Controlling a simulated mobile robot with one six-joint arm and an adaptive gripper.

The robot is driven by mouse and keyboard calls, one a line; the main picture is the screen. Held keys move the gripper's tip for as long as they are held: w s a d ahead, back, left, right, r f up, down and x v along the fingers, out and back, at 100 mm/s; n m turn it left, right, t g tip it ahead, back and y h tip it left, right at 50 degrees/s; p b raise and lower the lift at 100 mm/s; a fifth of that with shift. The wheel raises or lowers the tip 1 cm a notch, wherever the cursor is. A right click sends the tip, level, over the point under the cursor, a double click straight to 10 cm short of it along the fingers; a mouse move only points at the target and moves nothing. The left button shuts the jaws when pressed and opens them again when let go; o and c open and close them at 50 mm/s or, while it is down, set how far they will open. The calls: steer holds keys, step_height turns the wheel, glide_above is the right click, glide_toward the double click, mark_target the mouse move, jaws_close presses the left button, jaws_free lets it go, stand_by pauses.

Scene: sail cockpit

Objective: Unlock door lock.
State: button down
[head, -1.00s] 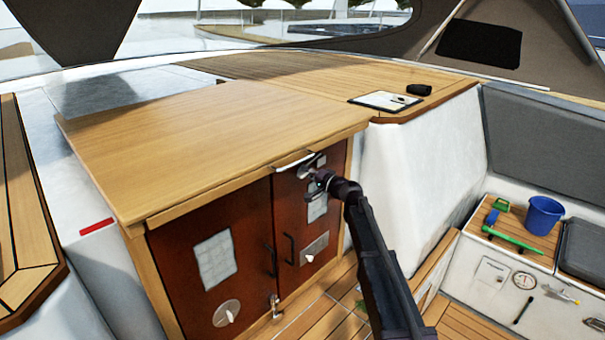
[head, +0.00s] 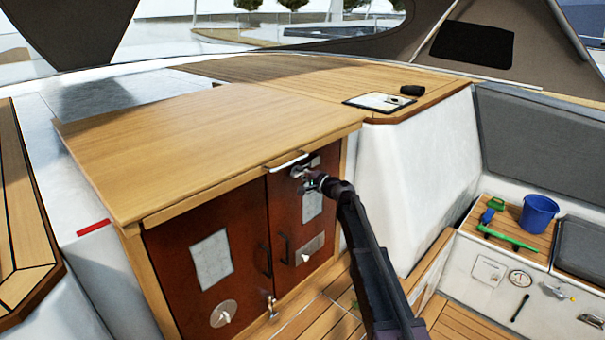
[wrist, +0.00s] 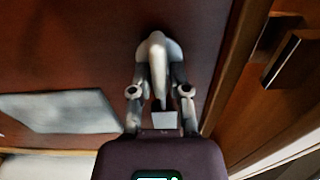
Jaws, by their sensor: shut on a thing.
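The door lock (head: 297,171) is a pale metal thumb-turn high on the right-hand door (head: 318,232) of a dark red-brown cabinet. In the wrist view the lock's rounded grip (wrist: 157,58) points toward me from the door face. My gripper (head: 306,180) is at the lock, and its two fingers (wrist: 160,92) sit on either side of the lock's grip, shut on it. The fingers partly hide the lock in the head view. Both cabinet doors look closed.
A metal bar handle (head: 287,160) juts from the countertop edge just above the lock. Dark door handles (head: 284,248), a round plate with a knob (head: 224,313) and a small metal latch (head: 272,306) are lower down. A blue bucket (head: 539,214) stands on the right bench.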

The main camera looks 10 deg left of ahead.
steer(key=shift+s+a, duration=0.35)
steer(key=shift+s, duration=0.1)
steer(key=c, duration=0.8)
jaws_free()
steer(key=shift+f, duration=0.1)
steer(key=shift+o, duration=0.6)
steer(key=shift+s+a, duration=0.1)
steer(key=shift+a, duration=0.15)
steer(key=shift+d, duration=0.15)
steer(key=shift+w+d, duration=0.2)
steer(key=shift+d, duration=0.05)
steer(key=v, duration=1.2)
steer(key=shift+s, duration=0.1)
